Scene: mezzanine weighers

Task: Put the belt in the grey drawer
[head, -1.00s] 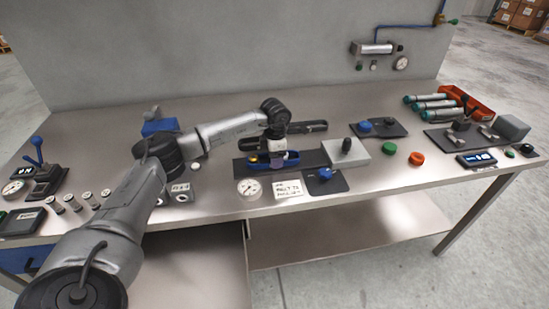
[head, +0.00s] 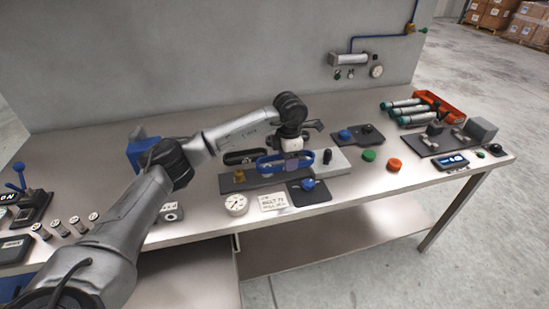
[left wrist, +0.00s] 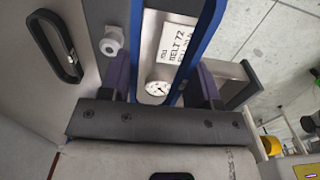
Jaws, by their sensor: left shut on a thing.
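A blue belt (head: 264,167), a long closed loop, is held in my left gripper (head: 288,158). The gripper is shut on it over the plate with a brass pulley (head: 239,176) and a dark post (head: 327,156). In the left wrist view the belt (left wrist: 207,35) runs between the fingers, partly hidden by the gripper body. A second, black belt (head: 240,157) lies on the table behind; it also shows in the left wrist view (left wrist: 52,47). A grey surface (head: 185,282) juts out below the table's front edge; I cannot tell whether it is the grey drawer. My right gripper is out of view.
A gauge (head: 236,204), a card reading "BELT 72" (head: 273,201) and a blue knob on a dark pad (head: 308,184) sit near the front edge. Green (head: 369,155) and orange (head: 394,165) buttons are to the right. A lower shelf (head: 330,235) runs under the table.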

